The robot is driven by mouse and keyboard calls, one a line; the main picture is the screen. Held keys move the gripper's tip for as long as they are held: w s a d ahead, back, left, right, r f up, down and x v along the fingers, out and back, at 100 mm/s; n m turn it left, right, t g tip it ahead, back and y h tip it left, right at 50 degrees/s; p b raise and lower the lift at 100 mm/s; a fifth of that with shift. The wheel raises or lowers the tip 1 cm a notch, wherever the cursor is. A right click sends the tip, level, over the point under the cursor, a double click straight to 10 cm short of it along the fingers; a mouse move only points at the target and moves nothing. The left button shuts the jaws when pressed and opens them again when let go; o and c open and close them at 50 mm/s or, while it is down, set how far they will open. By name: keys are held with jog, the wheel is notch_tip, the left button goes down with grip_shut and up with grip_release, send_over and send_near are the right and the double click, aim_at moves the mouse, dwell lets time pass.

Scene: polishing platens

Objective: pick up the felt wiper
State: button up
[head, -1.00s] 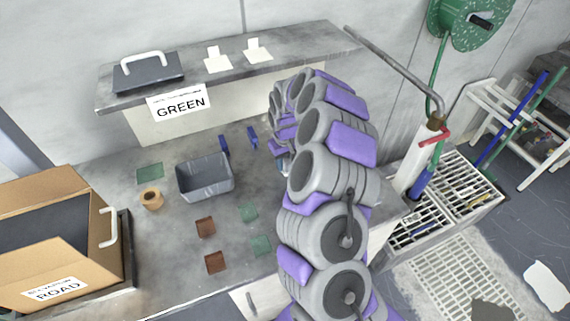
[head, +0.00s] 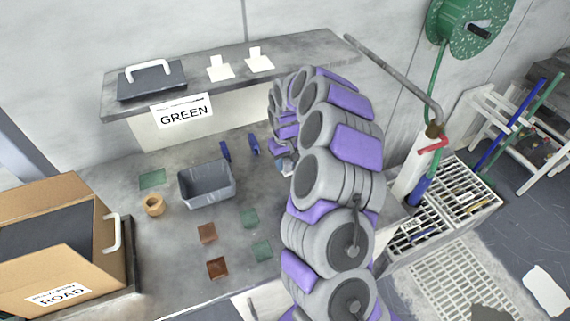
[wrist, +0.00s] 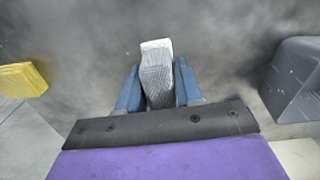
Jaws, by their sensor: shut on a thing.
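The felt wiper (wrist: 157,76) is a grey, ribbed block with a white end. In the wrist view it sits between the two blue fingers of my gripper (wrist: 158,88), which are shut on it. Its white end points away from my wrist, past the fingertips. Whether it touches the surface below or hangs just above it I cannot tell. In the head view my arm hides most of the gripper and the wiper.
A grey bin (head: 207,186) stands left of my arm and shows at the wrist view's right edge (wrist: 294,82). A yellow block (wrist: 22,79) is at left. Two blue pieces (head: 225,151) are behind the bin. Green and brown squares (head: 207,233) lie in front.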

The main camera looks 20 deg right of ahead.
jog(key=s+a, duration=0.2)
jog(key=s, duration=0.3)
jog(key=s+a+r+p, duration=0.1)
jog(key=s, duration=0.3)
jog(key=s+a+p, duration=0.1)
jog(key=s+a, duration=0.1)
jog(key=s, duration=0.3)
jog(key=shift+s+a+r, duration=0.15)
jog(key=shift+s+a, duration=0.2)
